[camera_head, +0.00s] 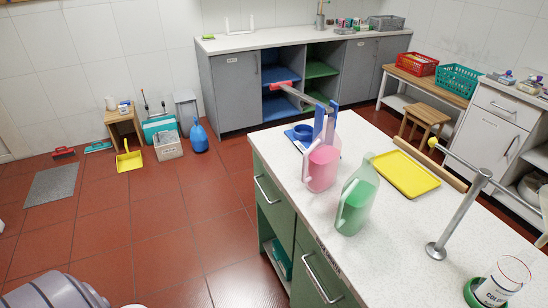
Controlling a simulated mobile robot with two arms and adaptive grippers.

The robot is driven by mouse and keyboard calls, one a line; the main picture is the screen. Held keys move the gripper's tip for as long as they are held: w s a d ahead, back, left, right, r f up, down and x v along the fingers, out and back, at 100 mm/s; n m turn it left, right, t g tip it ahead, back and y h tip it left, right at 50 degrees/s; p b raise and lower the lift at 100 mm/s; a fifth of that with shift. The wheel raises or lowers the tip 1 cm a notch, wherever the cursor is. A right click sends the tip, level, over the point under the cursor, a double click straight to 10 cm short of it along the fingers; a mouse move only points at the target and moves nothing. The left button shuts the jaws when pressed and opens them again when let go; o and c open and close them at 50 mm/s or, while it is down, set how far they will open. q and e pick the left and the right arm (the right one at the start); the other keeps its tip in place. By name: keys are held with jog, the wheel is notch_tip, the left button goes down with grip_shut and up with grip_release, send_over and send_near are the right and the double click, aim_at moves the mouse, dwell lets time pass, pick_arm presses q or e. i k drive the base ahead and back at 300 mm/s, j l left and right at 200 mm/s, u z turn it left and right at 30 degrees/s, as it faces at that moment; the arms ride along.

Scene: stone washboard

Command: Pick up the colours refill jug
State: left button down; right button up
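Two translucent jugs with pale handles stand upright on the speckled white top of the green island counter (405,235). One is a pink jug (322,167); the other, nearer one is a green jug (354,204). I cannot read a label on either, so I cannot tell which is the colours refill jug. A white cup (499,286) with partly visible lettering starting "COL" stands in a green ring (473,293) at the bottom right corner. Neither of my grippers is in view.
A yellow tray (403,173) lies right of the jugs. A metal post (462,212) with a side arm rises from the counter. A blue upright holder (321,121) stands behind the pink jug. Open red-tiled floor (150,240) lies left of the counter.

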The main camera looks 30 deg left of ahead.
aim_at(323, 155)
jog(key=u, duration=0.65)
jog(key=l+z, duration=0.1)
jog(key=z, duration=0.75)
jog(key=l+z, duration=0.15)
jog(key=z, duration=0.3)
jog(key=u, duration=1.4)
jog(key=j+z, duration=0.1)
jog(key=z, duration=0.25)
jog(key=i+j+z, duration=0.15)
jog(key=z, duration=0.2)
jog(key=j+z, duration=0.15)
jog(key=z, duration=0.2)
jog(key=j+z, duration=0.2)
jog(key=j, duration=0.45)
jog(key=j+z, duration=0.25)
jog(key=j, duration=0.4)
jog(key=j+z, duration=0.2)
jog(key=j, duration=0.45)
jog(key=k+j+z, duration=0.1)
jog(key=j+z, duration=0.15)
jog(key=j, duration=0.35)
